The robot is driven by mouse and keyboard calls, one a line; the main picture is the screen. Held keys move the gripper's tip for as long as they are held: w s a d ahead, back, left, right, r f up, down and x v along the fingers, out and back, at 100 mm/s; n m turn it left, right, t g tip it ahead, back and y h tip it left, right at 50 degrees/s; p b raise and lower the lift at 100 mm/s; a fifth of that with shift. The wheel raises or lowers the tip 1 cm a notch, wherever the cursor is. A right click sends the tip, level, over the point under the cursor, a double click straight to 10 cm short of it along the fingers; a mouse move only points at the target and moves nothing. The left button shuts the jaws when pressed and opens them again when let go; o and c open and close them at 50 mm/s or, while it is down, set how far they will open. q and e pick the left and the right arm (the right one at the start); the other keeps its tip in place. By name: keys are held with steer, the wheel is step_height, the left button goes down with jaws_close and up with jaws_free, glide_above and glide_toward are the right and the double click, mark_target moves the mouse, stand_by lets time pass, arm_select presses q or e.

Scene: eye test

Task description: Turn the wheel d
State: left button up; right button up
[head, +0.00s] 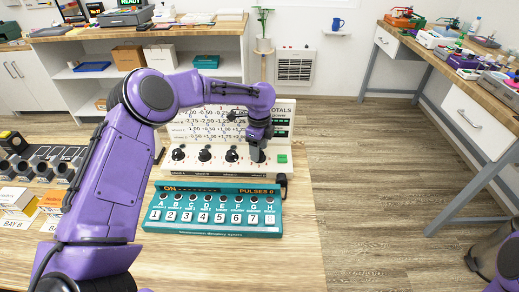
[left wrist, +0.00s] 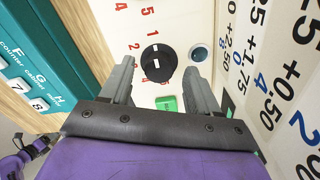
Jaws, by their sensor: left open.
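A cream panel (head: 222,168) carries a row of black round knobs above small labels too fine to read surely. The rightmost knob, taken as wheel d (head: 258,158), is mostly hidden behind my left gripper (head: 257,150) in the head view. In the left wrist view, wheel d (left wrist: 158,64) is a black knob with a white mark, ringed by red numbers. My left gripper (left wrist: 160,74) is open, its fingertips on either side of the knob in the picture. I cannot tell whether they touch it.
A green button (left wrist: 167,103) and a round dark lens (left wrist: 199,54) lie close to the knob. A teal counter box (head: 213,209) with numbered keys stands in front of the panel. A row of dark devices (head: 40,165) stands at left. The table's front right is clear.

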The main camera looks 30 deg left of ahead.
arm_select(q)
steer(key=shift+f, duration=0.45)
